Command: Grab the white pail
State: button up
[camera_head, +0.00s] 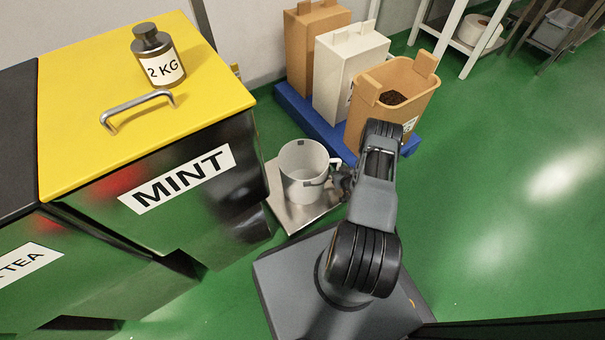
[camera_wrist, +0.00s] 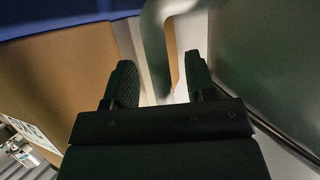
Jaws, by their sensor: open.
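The white pail (camera_head: 302,172) stands upright on a metal plate (camera_head: 287,213) on the floor, in the middle of the head view. Its side handle points right, toward my gripper (camera_head: 342,182), which is close beside the pail. In the wrist view my gripper (camera_wrist: 160,78) is open, with its two dark fingers apart. A pale curved bar, seemingly the pail's handle (camera_wrist: 157,40), shows between and beyond the fingers. The large grey surface at the right appears to be the pail's wall (camera_wrist: 270,60). I cannot tell whether the fingers touch the handle.
A blue pallet (camera_head: 300,108) behind the pail holds tan and white bins, one open tan bin (camera_head: 405,95) with dark contents. The mint chest (camera_head: 190,190) with a yellow lid and a 2 KG weight (camera_head: 158,62) stands left. Green floor is clear at right.

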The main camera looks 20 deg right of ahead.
jog(key=shift+a, duration=0.1)
jog(key=c, duration=0.4)
grip_shut()
